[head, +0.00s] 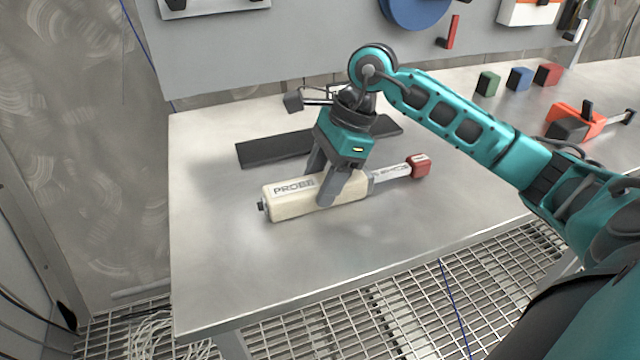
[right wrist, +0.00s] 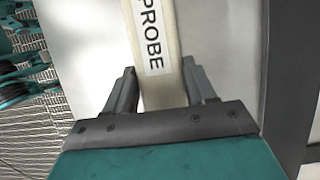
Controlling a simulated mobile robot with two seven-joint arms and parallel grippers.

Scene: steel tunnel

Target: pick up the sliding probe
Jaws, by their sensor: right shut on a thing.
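The sliding probe (head: 290,198) is a cream block lettered PROBE, with a grey slide and a red end (head: 418,166) on its right side. It lies over the steel table, and I cannot tell whether it touches the top. My right gripper (head: 328,188) comes from above and is shut on the cream body, one finger on each side. In the right wrist view the probe (right wrist: 153,45) runs between the two fingers of the right gripper (right wrist: 163,88). My left gripper is not in view.
A dark flat bar (head: 275,148) lies behind the probe on the table (head: 215,260). Green (head: 487,83), blue (head: 519,78) and red (head: 548,74) blocks and an orange tool (head: 575,119) stand to the right. The table's front left is clear.

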